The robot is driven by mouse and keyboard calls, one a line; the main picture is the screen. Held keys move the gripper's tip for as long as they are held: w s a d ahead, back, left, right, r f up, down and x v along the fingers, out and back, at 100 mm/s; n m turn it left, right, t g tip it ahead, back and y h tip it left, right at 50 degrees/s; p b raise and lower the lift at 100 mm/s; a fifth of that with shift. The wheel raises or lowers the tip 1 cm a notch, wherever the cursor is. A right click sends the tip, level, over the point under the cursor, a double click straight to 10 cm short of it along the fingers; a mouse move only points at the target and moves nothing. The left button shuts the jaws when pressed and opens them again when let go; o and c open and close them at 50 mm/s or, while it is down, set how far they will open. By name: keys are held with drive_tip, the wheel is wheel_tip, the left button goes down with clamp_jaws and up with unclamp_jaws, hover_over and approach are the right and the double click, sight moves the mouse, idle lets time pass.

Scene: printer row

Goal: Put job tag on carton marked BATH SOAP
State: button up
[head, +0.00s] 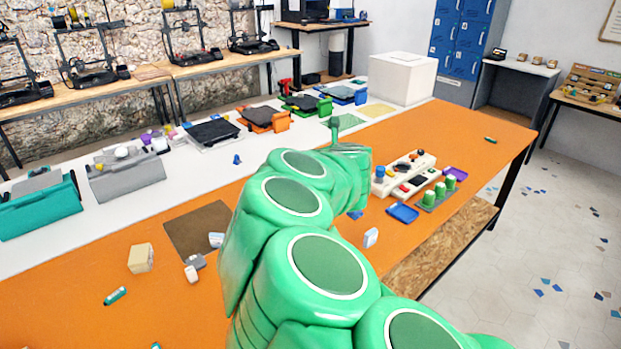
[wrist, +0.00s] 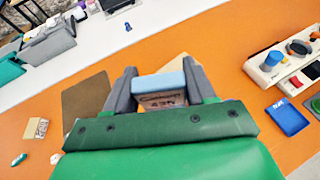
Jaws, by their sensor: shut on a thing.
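In the wrist view my gripper (wrist: 158,88) is shut on a small piece with a light blue edge and dark print on its face, apparently the job tag (wrist: 158,82). The print is not legible. A beige carton (head: 140,258) lies on the orange bench at the left in the head view and at the left edge of the wrist view (wrist: 36,128). I cannot read its marking, so I cannot tell if it is the BATH SOAP one. My arm hides my gripper in the head view.
A brown mat (head: 190,232) lies left of my arm. Toolboxes (head: 125,178) and a white box (head: 402,78) stand at the back.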

drive_tip(key=shift+w+a+f, duration=0.5)
drive_tip(key=shift+w+f, duration=1.05)
drive_tip(key=shift+w, duration=0.7)
drive_tip(key=shift+w+a+f, duration=0.5)
drive_tip(key=shift+w+f, duration=1)
drive_tip(key=shift+w, duration=0.8)
drive_tip(key=shift+w+a+f, duration=0.5)
drive_tip(key=shift+w+f, duration=1.05)
drive_tip(key=shift+w, duration=0.7)
drive_tip(key=shift+w+f, duration=0.15)
drive_tip(key=shift+f, duration=1.5)
drive_tip(key=shift+f, duration=0.1)
drive_tip(key=o, duration=1)
